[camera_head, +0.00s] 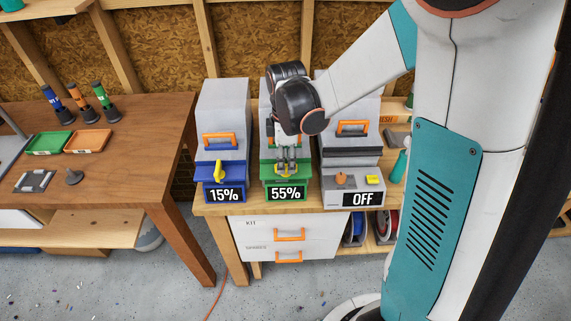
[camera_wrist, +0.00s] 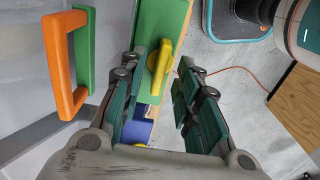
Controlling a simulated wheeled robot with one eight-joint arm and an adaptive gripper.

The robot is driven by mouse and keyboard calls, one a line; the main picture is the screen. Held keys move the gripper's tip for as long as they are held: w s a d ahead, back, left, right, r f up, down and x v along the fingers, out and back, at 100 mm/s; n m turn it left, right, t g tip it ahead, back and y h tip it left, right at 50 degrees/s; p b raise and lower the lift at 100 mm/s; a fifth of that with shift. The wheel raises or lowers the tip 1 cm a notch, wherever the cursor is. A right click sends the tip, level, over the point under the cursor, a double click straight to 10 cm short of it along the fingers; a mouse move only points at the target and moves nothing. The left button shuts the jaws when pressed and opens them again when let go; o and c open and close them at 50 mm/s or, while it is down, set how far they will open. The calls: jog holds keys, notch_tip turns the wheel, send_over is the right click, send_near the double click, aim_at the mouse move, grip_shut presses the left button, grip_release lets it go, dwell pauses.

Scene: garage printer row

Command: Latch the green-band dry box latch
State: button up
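The green-band dry box (camera_head: 271,183) stands in the middle of three boxes on the bench, with a 55% display. Its yellow latch (camera_wrist: 161,68) crosses the green band (camera_wrist: 147,30) in the wrist view. My gripper (camera_head: 286,163) is in front of this box and hides much of its front. In the wrist view my gripper (camera_wrist: 155,75) is open, one finger on each side of the latch, with gaps showing on both sides. The box's orange handle (camera_wrist: 62,70) is left of the fingers there.
The blue-band dry box (camera_head: 223,104) stands close on the left, its yellow latch (camera_head: 218,171) upright, display 15%. A grey unit (camera_head: 350,170) reading OFF stands on the right. A wooden table (camera_head: 150,130) with trays is further left. Orange-handled drawers (camera_head: 260,238) are below.

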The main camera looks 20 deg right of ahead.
jog(key=shift+f, duration=0.7)
grip_shut()
